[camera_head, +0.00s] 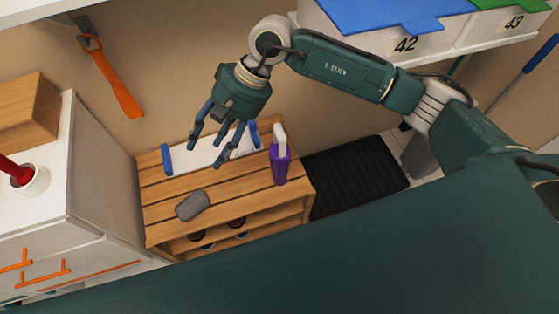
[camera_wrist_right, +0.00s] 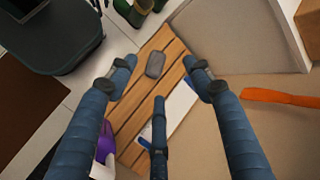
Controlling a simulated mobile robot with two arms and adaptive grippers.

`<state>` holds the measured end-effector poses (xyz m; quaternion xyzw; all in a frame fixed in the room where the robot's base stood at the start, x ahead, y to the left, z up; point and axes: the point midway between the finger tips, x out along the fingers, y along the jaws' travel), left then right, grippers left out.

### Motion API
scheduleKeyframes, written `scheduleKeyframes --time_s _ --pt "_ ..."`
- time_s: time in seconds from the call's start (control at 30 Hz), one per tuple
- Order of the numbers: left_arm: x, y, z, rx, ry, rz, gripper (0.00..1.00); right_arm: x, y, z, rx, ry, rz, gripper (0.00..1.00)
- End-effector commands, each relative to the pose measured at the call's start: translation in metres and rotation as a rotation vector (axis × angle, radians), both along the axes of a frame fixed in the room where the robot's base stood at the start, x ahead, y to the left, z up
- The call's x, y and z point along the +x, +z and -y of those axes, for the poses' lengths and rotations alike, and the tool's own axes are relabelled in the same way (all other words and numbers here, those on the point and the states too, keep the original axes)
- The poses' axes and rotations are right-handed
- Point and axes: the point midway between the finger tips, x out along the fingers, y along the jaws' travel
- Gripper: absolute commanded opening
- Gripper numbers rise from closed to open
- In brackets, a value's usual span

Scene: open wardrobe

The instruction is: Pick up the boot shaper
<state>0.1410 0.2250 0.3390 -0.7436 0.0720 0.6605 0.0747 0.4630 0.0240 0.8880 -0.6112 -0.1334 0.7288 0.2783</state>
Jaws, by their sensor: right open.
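A long white piece with blue ends, which I take to be the boot shaper (camera_head: 182,158), lies on the slatted wooden bench (camera_head: 160,212). It also shows in the right wrist view (camera_wrist_right: 183,102), partly hidden by a finger. My right gripper (camera_head: 214,152) is open and empty, its fingers pointing down above the white piece. In the right wrist view my right gripper (camera_wrist_right: 160,85) has its fingers spread, with bench slats showing between them. The height of the gap to the bench is hard to tell. My left gripper is not in view.
A purple bottle with a white top (camera_head: 280,160) stands close by at the bench's right. A grey block (camera_head: 192,205) lies at its front. An orange shoehorn (camera_head: 112,78) hangs on the back wall. A black mat (camera_head: 355,180) lies right of the bench; a white cabinet (camera_head: 95,190) stands left.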

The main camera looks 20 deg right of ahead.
Motion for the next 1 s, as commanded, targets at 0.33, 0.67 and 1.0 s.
scheduleKeyframes --time_s 0.33,0.67,1.0 --pt "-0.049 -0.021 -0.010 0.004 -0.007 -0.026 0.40 0.059 -0.012 0.169 -0.584 0.207 0.167 0.51" --pt "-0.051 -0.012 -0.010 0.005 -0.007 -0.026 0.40 0.059 -0.058 0.174 -0.596 0.213 0.166 0.51" --pt "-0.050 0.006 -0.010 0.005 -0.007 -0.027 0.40 0.054 -0.092 0.181 -0.594 0.211 0.163 0.51"
